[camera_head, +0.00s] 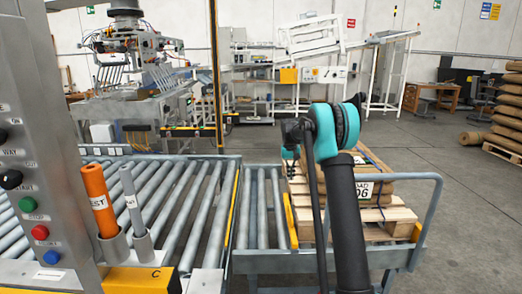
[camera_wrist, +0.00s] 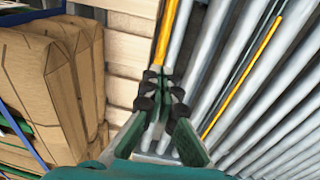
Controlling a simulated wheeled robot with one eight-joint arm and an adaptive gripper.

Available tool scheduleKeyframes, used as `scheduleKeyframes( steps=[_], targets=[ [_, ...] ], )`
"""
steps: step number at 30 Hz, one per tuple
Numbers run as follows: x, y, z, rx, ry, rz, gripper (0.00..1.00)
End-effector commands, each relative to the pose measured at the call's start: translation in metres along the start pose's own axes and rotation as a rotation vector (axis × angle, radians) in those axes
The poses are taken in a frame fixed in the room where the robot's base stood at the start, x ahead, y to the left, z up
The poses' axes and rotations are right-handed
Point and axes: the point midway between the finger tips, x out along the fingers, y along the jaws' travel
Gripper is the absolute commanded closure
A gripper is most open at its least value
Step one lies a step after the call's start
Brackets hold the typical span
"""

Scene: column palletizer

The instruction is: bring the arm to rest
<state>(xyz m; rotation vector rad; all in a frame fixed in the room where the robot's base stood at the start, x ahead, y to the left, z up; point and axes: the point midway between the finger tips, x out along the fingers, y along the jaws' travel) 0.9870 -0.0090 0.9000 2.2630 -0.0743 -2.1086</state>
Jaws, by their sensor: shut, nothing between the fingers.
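My gripper (camera_wrist: 164,88) is in the wrist view, its dark fingertips close together with nothing held. It hangs over the rollers beside the wooden pallet (camera_wrist: 128,50). In the head view my arm rises at the centre right and bends at a teal joint. The gripper itself cannot be made out clearly there. The arm hides part of the pallet (camera_head: 390,216) and of the brown sacks (camera_head: 372,190) on it. Stacked brown sacks (camera_wrist: 45,75) also show at the left of the wrist view.
A roller conveyor (camera_head: 185,195) runs left of my arm. A control panel (camera_head: 40,150) with buttons stands at the near left, beside an orange tube (camera_head: 97,200) and a grey tube (camera_head: 132,205). A blue-grey rail (camera_head: 432,215) bounds the right.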

Motion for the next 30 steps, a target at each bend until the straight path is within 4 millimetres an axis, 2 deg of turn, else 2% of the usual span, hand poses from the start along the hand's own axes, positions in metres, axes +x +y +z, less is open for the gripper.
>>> scheduleKeyframes(
  steps=[1, 6, 11, 15, 23, 30],
  targets=[
    [-0.008, 0.004, 0.017, 0.001, 0.011, -0.003, 1.00],
    [-0.025, 0.011, 0.072, 0.001, 0.051, -0.015, 1.00],
    [-0.035, 0.018, 0.130, 0.002, 0.089, -0.026, 1.00],
    [-0.038, 0.023, 0.185, 0.004, 0.122, -0.034, 1.00],
    [-0.029, 0.029, 0.294, 0.006, 0.184, -0.048, 1.00],
    [-0.004, 0.030, 0.399, 0.011, 0.241, -0.060, 1.00]
  ],
)
